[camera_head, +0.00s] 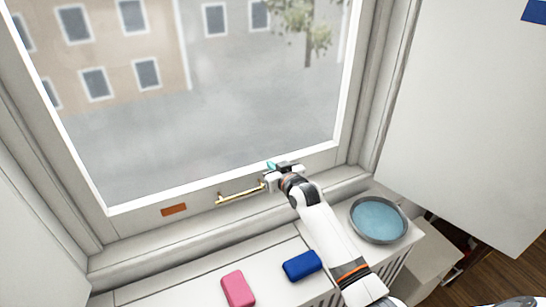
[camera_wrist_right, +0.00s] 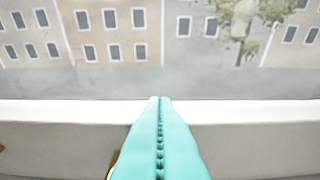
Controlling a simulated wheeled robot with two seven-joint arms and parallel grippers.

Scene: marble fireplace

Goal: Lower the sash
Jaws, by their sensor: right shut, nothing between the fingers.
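The window sash (camera_head: 130,222) fills the upper left of the head view, with a pale frame around its glass. A brass bar handle (camera_head: 236,195) sits on its bottom rail. My right gripper (camera_head: 271,166) is at the bottom rail, near the right end of the handle, and partly hides that end. Its teal fingers (camera_wrist_right: 160,105) are pressed together with nothing between them in the wrist view, pointing toward the glass above the rail. A brass bit of the handle (camera_wrist_right: 113,165) shows at the lower left there. My left gripper is not in view.
An orange-brown plate (camera_head: 174,210) is on the rail left of the handle. On the white ledge below lie a pink block (camera_head: 238,289), a blue block (camera_head: 302,266) and a round blue dish (camera_head: 379,219). A white panel (camera_head: 470,110) stands at the right.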

